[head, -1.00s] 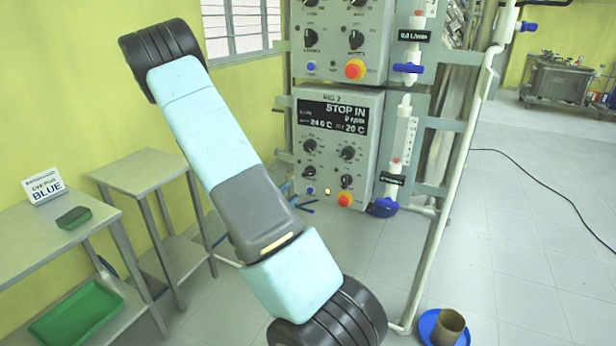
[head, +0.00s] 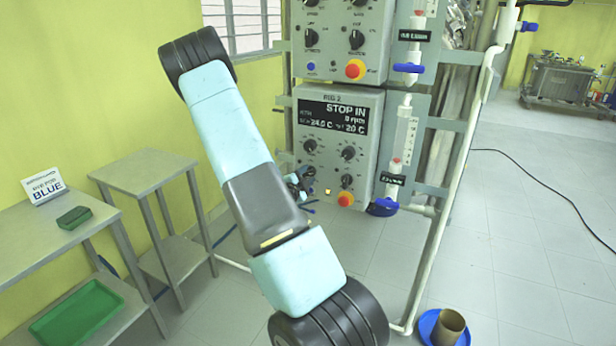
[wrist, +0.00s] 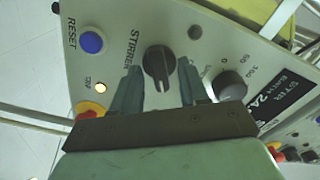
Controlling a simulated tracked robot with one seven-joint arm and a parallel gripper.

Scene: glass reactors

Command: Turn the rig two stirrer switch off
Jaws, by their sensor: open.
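The rig two panel (head: 366,102) is a grey box with a dark display reading "STOP IN". The stirrer switch (wrist: 159,66) is a black ridged knob beside the word "STIRRER" in the wrist view. My gripper (wrist: 158,75) is open, with one finger on each side of the knob. I cannot tell whether the fingers touch it.
Near the switch are a blue reset button (wrist: 91,42), a lit lamp (wrist: 100,87) and another black knob (wrist: 229,86). A red and yellow emergency stop (head: 345,199) is at the panel's lower edge. A steel table (head: 140,170) stands left.

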